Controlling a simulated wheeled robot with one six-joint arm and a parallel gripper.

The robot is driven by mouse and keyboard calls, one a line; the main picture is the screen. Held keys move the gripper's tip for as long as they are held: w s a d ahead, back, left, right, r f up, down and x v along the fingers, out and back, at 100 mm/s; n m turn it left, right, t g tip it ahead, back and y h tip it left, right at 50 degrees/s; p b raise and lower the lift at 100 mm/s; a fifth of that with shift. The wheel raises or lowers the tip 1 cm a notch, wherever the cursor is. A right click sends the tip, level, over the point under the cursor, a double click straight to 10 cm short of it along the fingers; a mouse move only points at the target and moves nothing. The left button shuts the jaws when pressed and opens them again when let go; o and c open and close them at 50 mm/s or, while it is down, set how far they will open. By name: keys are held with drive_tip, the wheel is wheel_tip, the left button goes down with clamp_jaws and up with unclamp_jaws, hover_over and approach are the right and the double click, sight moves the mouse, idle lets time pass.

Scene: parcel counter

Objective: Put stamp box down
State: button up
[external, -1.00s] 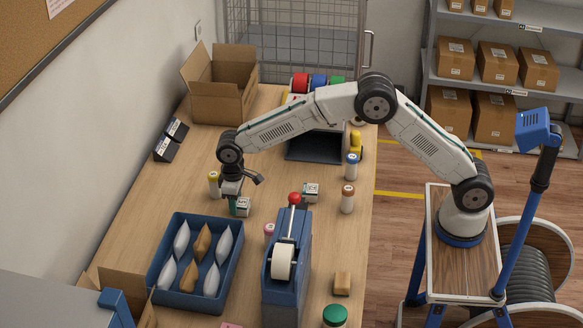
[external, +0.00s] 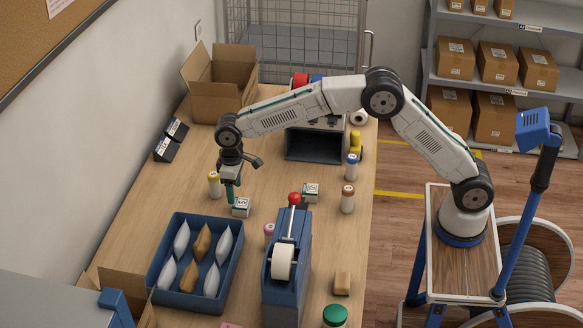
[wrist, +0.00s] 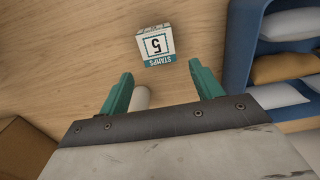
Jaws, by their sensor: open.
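My gripper (external: 232,193) is open and empty, above and beside the box. Its two teal fingers (wrist: 163,72) are spread apart in the wrist view. A similar box (external: 311,192) stands farther right, behind the blue dispenser.
The blue tray (external: 158,280) holds several pouches. A blue dispenser with a red knob (external: 288,260) stands to the right. The counter behind my gripper is mostly clear.

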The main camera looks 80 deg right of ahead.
wheel_tip(320, 180, up, 6)
drive_tip(key=shift+r, duration=0.2)
drive_tip(key=s+d+r, duration=0.2)
drive_tip(key=s+r, duration=0.2)
drive_tip(key=s, duration=0.5)
drive_tip(key=s+d+r, duration=0.1)
drive_tip(key=s+r, duration=0.4)
drive_tip(key=s, duration=0.4)
drive_tip(key=s+d+r, duration=0.2)
drive_tip(key=s+r, duration=0.2)
drive_tip(key=s, duration=0.5)
drive_tip(key=s+d+f, duration=0.1)
drive_tip(key=s+f, duration=0.2)
drive_tip(key=s, duration=1)
drive_tip(key=s+d+f+t, duration=0.1)
drive_tip(key=s+f, duration=0.3)
drive_tip(key=s, duration=0.8)
drive_tip(key=shift+s+f, duration=0.2)
drive_tip(key=shift+s, duration=0.2)
drive_tip(key=o, duration=0.3)
